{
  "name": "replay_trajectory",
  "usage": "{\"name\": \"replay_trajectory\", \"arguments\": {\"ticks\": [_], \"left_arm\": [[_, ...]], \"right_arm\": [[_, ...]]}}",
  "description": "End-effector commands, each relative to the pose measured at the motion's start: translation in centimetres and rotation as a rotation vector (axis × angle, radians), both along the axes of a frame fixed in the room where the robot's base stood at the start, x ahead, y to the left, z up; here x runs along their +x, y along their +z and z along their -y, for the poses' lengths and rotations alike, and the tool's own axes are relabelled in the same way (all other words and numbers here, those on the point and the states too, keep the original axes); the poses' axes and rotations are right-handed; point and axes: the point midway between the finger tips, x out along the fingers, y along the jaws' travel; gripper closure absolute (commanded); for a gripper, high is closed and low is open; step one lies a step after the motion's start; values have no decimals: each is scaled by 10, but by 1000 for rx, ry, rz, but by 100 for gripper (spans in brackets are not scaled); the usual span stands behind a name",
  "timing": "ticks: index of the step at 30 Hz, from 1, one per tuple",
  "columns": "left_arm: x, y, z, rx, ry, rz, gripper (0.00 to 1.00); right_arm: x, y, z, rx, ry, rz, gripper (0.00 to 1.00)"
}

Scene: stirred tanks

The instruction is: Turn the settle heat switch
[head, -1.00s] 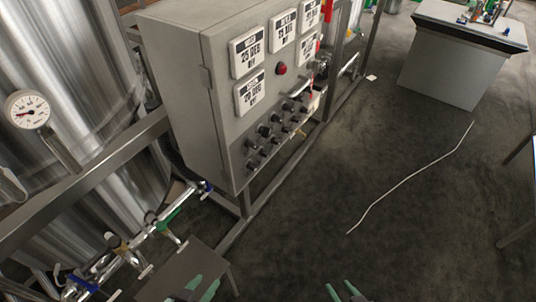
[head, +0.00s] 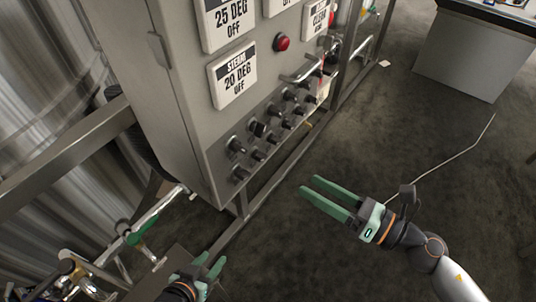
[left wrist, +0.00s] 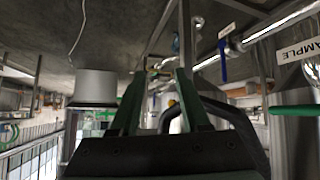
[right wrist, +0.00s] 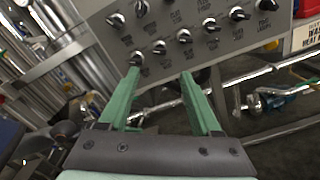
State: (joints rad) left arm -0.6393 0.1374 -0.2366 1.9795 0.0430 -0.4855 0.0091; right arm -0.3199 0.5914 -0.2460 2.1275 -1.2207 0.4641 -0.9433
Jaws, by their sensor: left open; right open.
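The grey control panel (head: 190,125) carries rows of black knobs (head: 258,128) on its lower face. The lettering is too small to tell which knob is the settle heat switch. The right wrist view shows the knobs with labels, including a lower knob (right wrist: 159,47). My right gripper (head: 309,185) is open and empty, its green fingers pointing left, to the right of the panel's lower part and apart from the knobs. My left gripper (head: 211,261) is open and empty, low in the head view, below the panel.
A metal bar handle (head: 302,74) sticks out beside the knobs, and a red button (head: 282,42) sits above. Pipes with a green valve handle (head: 142,232) lie at lower left. A steel tank (head: 50,100) stands left.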

Motion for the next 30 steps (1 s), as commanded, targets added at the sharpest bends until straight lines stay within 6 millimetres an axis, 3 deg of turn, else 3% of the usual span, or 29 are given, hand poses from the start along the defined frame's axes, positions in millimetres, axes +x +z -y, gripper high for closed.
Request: {"name": "replay_trajectory", "arguments": {"ticks": [18, 30], "left_arm": [[-13, 13, -21, 26, 34, -7, 54], [-14, 10, -23, 29, 39, -14, 54]], "right_arm": [[63, 3, -85, 9, -5, -5, 35], [71, 1, -97, 7, -5, -6, 35]]}}
